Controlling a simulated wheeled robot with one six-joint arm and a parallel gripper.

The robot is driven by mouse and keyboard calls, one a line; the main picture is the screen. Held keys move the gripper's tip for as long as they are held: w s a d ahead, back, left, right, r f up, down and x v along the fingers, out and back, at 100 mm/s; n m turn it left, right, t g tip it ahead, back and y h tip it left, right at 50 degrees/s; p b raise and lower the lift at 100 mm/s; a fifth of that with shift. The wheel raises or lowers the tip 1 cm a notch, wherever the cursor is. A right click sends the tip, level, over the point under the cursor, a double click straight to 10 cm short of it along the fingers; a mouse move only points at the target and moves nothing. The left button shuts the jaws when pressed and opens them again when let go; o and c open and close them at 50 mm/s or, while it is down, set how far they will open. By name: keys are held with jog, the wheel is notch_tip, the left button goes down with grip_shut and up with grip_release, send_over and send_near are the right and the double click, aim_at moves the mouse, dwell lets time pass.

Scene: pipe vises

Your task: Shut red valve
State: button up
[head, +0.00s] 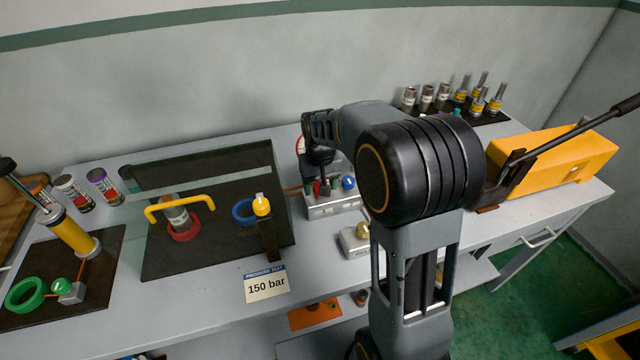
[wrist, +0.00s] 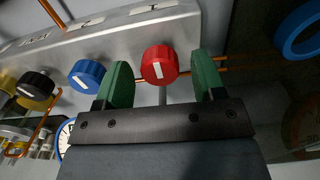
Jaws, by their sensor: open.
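The red valve (wrist: 159,65) is a round ribbed knob with a white mark on its face. It sits on the front of a metal manifold block (wrist: 100,45). In the wrist view my gripper (wrist: 163,70) is open, with one green finger on each side of the red knob. Gaps show between the knob and both fingers. I cannot tell whether the fingertips reach as deep as the knob. In the head view the manifold block (head: 335,204) stands on the bench below my gripper, which largely hides the red knob.
Beside the red knob are a blue knob (wrist: 87,74), a black knob (wrist: 36,85) and a yellow knob. Copper pipes (wrist: 180,75) run close behind the fingers. A dark tray with a clear shield (head: 160,262) lies left of the block. A yellow case (head: 555,160) stands right.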

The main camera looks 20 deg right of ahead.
notch_tip(320, 180, up, 14)
jog(key=shift+p, duration=0.35)
jog(key=shift+w, duration=0.1)
dwell(0.4)
jog(key=s+f+t, duration=0.1)
jog(key=s+f, duration=0.3)
jog(key=s, duration=0.4)
jog(key=s+f+t, duration=0.2)
jog(key=s+f, duration=0.1)
jog(key=s, duration=0.6)
jog(key=shift+s+a+f+p, duration=0.15)
jog(key=shift+s+f+p, duration=0.05)
jog(key=shift+f+p, duration=0.2)
jog(key=shift+s+r+t, duration=0.1)
jog(key=shift+r+t, duration=0.2)
jog(key=shift+r, duration=0.25)
jog(key=shift+c, duration=0.4)
